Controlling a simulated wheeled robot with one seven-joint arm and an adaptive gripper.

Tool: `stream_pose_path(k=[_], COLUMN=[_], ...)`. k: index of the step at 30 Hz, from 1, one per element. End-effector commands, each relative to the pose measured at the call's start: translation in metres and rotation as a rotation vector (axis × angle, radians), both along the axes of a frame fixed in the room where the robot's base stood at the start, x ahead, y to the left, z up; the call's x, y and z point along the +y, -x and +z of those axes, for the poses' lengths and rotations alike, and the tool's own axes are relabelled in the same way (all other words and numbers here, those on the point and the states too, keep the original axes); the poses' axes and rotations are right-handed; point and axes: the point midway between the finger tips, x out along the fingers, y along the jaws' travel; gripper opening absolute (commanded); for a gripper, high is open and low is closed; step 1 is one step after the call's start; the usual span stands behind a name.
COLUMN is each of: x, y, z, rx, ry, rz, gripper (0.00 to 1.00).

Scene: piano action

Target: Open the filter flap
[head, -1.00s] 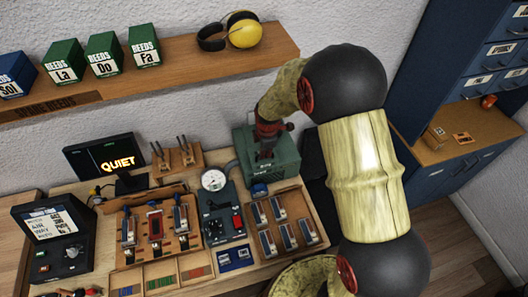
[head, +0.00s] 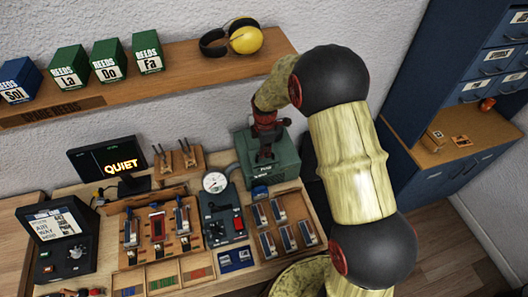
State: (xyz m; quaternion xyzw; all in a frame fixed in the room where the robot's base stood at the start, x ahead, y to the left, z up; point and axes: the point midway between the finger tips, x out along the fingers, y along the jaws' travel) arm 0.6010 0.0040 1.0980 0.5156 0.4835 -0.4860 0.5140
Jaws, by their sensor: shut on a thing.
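The green box-shaped unit (head: 286,172) stands at the back right of the bench in the head view, with a small pale label on its front. My gripper (head: 264,150) points down at the top of this unit. Its dark fingers are shut on a small part there, which I take to be the filter flap. The fingers and wrist hide most of the flap, so its angle cannot be made out.
A round gauge (head: 215,182) on a dark unit and a wooden tray (head: 290,228) of metal pieces stand in front. A screen (head: 108,160) reads QUIET. A shelf (head: 190,75) with reed boxes and yellow earmuffs (head: 244,37) hangs above. A blue cabinet (head: 440,90) stands right.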

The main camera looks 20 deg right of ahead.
Motion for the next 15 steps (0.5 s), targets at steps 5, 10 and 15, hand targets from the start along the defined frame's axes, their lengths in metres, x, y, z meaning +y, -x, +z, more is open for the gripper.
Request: stream_pose_path(k=[5,10,15], x=[0.0,0.0,0.0], y=[-0.0001,0.0002,0.0003], z=[-0.0002,-0.0003,-0.0003], rx=[-0.001,0.0,0.0], ry=[0.0,0.0,0.0], rz=[-0.001,-0.001,0.0], gripper=[0.13,0.23,0.26])
